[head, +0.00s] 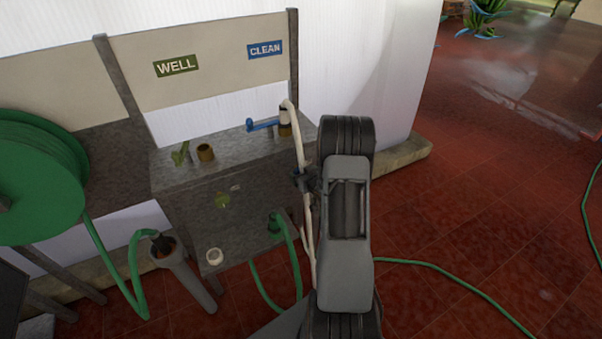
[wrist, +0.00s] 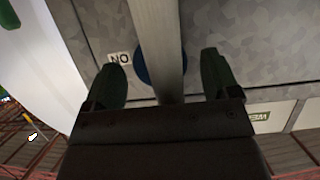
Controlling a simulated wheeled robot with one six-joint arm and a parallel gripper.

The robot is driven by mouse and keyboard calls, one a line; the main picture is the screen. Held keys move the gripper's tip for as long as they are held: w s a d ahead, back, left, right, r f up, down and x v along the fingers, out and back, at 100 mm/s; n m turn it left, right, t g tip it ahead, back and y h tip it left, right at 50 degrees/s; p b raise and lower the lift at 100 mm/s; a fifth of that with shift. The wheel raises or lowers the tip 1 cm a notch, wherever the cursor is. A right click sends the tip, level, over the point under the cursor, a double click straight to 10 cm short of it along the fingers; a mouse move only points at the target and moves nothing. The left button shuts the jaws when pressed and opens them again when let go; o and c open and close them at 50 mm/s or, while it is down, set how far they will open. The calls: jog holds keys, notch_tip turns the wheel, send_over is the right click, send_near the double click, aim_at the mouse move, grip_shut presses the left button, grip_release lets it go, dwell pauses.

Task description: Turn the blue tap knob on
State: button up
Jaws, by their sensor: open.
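In the wrist view a round blue knob (wrist: 144,66) is on the grey speckled panel, mostly hidden behind a pale pipe (wrist: 158,30). A small label reading upside down as "NO" (wrist: 120,57) is left of it. My gripper (wrist: 163,68) is open, with one dark finger on each side of the pipe and knob. I cannot tell whether either finger touches the pipe. In the head view my gripper (head: 305,183) is small and dark beside the white pipe (head: 299,145), partly hidden by my arm. A blue lever (head: 262,125) shows on the counter; the round knob is not discernible there.
The pipe crosses in front of the knob. WELL (head: 176,66) and CLEAN (head: 265,49) signs are above the grey counter (head: 225,160), which bears a brass fitting (head: 205,152). A green hose reel (head: 40,175) is at the left. Red tiled floor is open at the right, crossed by a hose.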

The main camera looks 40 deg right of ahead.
jog(key=shift+x, duration=1.25)
jog(key=shift+c, duration=0.4)
jog(key=c, duration=0.8)
jog(key=shift+d, duration=0.15)
jog(key=shift+b, duration=0.3)
